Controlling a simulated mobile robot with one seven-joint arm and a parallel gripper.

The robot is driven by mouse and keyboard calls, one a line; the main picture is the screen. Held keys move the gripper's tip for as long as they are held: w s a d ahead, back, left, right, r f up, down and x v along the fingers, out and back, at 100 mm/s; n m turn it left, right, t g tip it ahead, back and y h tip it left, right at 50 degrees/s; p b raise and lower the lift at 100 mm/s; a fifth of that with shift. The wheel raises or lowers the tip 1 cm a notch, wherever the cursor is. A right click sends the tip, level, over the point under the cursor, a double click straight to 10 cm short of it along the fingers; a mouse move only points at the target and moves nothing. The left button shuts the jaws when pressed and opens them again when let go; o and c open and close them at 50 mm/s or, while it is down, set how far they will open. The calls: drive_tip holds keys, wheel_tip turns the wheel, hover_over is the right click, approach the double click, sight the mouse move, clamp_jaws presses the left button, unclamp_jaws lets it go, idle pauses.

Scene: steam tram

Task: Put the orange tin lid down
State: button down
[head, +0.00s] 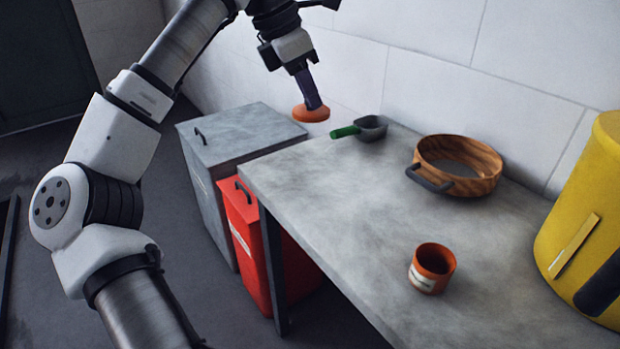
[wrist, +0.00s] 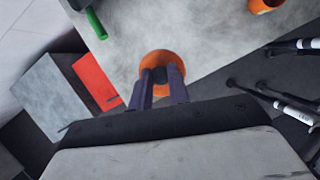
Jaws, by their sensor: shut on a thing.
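The orange tin lid (head: 311,113) is a flat round disc held in the air near the table's back left corner. My gripper (head: 313,101) points down and is shut on the lid's dark middle knob. In the wrist view the lid (wrist: 154,62) shows beyond my two fingers (wrist: 162,78), which close on the knob. The open orange tin (head: 432,268) with a pale label stands upright on the grey table (head: 340,200), near its front. It also shows in part at the top right of the wrist view (wrist: 262,5).
A scoop with a green handle (head: 346,131) lies at the table's back edge. A round wooden sieve (head: 458,166) and a large yellow container (head: 590,220) stand to the right. A grey bin (head: 235,140) and red bin (head: 242,215) stand left of the table. The table's middle is clear.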

wheel_tip(320, 180, down, 18)
drive_tip(key=shift+r+b, duration=0.2)
drive_tip(key=shift+b, duration=0.75)
drive_tip(key=shift+f, duration=0.2)
drive_tip(key=c, duration=1.4)
unclamp_jaws()
drive_tip(key=shift+o, duration=0.4)
drive_tip(key=shift+r, duration=0.15)
